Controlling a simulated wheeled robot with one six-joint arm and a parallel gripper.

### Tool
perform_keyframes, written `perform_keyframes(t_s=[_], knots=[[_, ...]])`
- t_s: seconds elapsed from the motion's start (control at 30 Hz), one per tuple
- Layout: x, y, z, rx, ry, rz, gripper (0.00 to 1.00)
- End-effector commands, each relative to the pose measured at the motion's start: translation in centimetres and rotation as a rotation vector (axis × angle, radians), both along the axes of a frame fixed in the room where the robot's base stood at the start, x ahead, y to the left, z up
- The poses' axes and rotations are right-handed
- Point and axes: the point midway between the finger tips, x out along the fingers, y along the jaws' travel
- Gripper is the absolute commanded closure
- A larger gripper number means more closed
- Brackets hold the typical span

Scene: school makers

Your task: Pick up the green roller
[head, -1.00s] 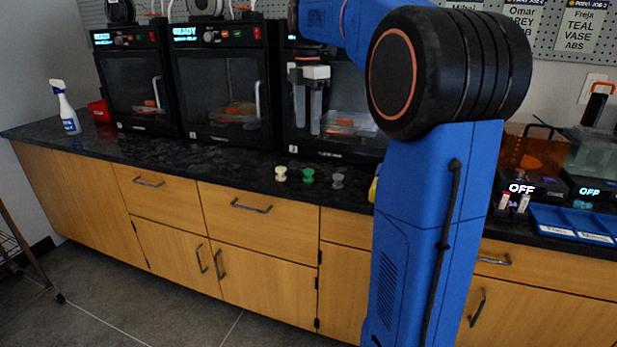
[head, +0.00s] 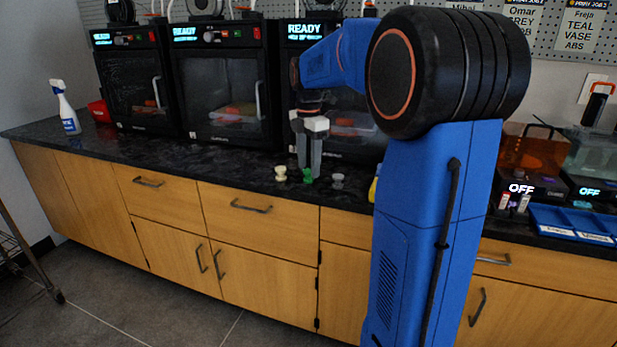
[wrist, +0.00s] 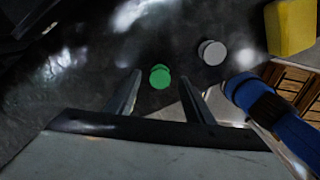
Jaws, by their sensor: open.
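The green roller (head: 307,175) stands on the dark countertop near its front edge, between a cream roller (head: 280,174) and a grey roller (head: 338,180). My gripper (head: 309,174) is open and points down at the green roller, partly covering it in the head view. In the wrist view the green roller (wrist: 160,76) shows from above, ahead of and between the two fingertips (wrist: 163,82). The grey roller (wrist: 211,52) is to its right, outside the fingers. I cannot tell the exact height of the fingertips over the counter.
Black 3D printers (head: 222,85) stand behind the rollers. A yellow object (head: 373,188) is to the right, partly hidden by my arm in the head view; a yellow block (wrist: 291,27) shows in the wrist view. Blue trays (head: 575,222) lie further right. The counter to the left is largely clear.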

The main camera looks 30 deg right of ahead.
Motion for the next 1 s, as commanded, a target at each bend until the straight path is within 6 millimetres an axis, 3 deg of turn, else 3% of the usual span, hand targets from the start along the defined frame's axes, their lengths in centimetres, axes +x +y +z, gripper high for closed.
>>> perform_keyframes(t_s=[0.2,0.43,0.63,1.0], knots=[[-0.1,0.0,-1.9,0.0,0.001,0.0,0.52],[0.0,0.0,-2.0,0.0,0.0,0.0,0.52],[0.0,0.0,-2.0,0.0,0.0,0.0,0.96],[0.0,0.0,-1.4,-0.001,-0.002,0.0,0.96]])
